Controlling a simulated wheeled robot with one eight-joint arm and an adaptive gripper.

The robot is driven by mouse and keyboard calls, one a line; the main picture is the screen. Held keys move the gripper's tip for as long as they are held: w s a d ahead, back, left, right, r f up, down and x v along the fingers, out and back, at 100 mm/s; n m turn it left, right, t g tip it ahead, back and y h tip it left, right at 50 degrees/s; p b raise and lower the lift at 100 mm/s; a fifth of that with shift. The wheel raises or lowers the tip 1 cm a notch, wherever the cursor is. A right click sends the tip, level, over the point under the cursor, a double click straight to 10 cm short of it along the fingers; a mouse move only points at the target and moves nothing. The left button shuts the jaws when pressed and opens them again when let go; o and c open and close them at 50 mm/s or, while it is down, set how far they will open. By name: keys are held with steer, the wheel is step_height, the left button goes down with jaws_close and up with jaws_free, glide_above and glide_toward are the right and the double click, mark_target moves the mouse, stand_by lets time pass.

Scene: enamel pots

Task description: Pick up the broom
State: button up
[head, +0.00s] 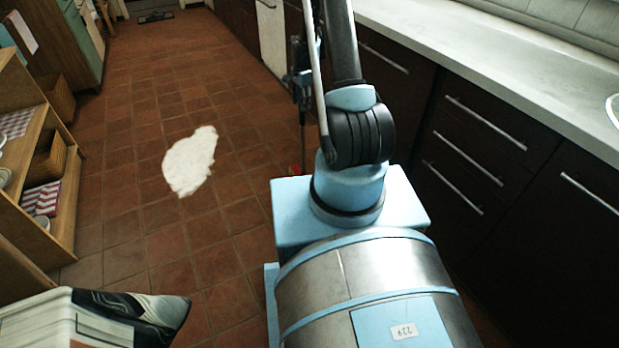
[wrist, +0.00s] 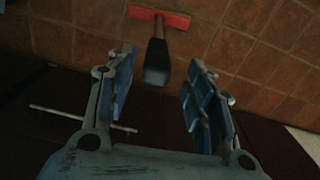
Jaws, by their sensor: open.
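The broom (wrist: 158,50) shows in the wrist view, with a red head on the tiled floor and a dark handle rising toward the camera. The handle's near end appears between and slightly beyond the fingertips of my gripper (wrist: 163,62). My gripper is open, with a gap on both sides of the handle in the picture, and no contact is visible. In the head view, my gripper (head: 301,78) is partly hidden behind my arm. A small red bit of the broom (head: 296,168) shows on the floor below it, beside my base; most of the broom is hidden there.
Dark cabinets (head: 470,150) with bar handles and a pale worktop (head: 480,70) stand close on the right. A white irregular patch (head: 190,160) lies on the tiled floor. A wooden shelf (head: 60,190) stands at left. The floor between is mostly clear.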

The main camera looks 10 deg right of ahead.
mark_target(302, 113)
steer(key=shift+s+f, duration=0.1)
steer(key=shift+f, duration=2.95)
jaws_close()
